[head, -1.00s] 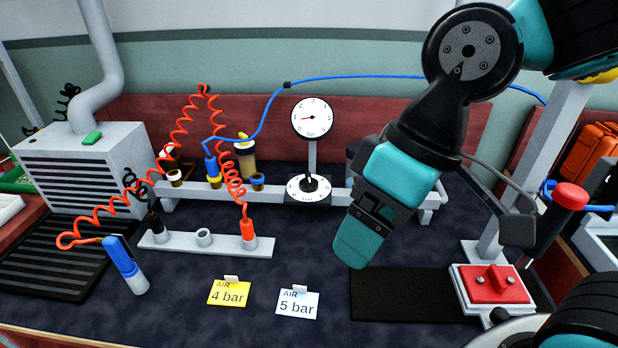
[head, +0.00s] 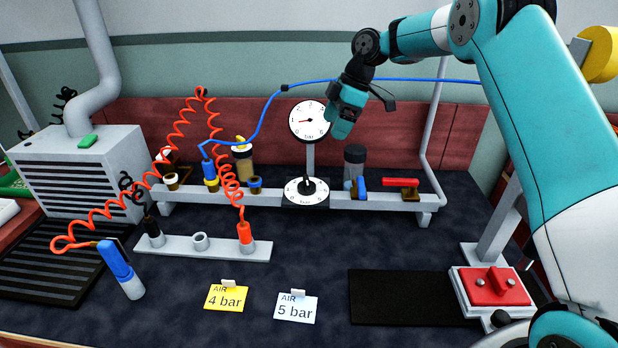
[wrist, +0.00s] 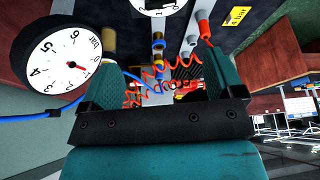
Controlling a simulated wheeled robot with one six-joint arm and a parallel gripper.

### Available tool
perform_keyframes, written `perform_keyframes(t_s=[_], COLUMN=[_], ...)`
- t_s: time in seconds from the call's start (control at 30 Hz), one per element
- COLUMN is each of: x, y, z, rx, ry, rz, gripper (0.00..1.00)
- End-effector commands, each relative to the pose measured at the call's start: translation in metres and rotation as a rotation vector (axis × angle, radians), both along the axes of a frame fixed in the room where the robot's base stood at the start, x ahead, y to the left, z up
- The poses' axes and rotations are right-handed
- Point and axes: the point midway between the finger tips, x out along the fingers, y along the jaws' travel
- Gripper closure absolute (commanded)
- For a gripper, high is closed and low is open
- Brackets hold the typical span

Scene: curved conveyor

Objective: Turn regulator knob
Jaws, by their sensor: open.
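The regulator knob (head: 307,187) is small and black. It stands on a white round dial plate (head: 293,191) at the middle of the grey rail. A round white pressure gauge (head: 303,112) with a red needle is on a post above it. My gripper (head: 340,127) is just right of the gauge, above the knob and apart from it. In the wrist view my gripper (wrist: 160,78) is open, with nothing held between its fingers. The gauge (wrist: 57,50) is at the left there, and the dial plate (wrist: 158,8) is cut off by the top edge.
A yellow "4 bar" card (head: 227,297) and a white "5 bar" card (head: 296,308) stand in front. Coiled red hoses (head: 228,170) and a blue hose (head: 262,115) hang at the left of the gauge. A red valve handle (head: 400,182) is at the right.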

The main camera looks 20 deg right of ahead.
Motion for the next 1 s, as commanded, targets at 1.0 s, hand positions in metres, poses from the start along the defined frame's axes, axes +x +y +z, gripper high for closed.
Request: perform_keyframes(t_s=[1.0], x=[0.009], y=[0.064], z=[-0.153], rx=[-0.001], ry=[0.002], rz=[-0.002], gripper=[0.13])
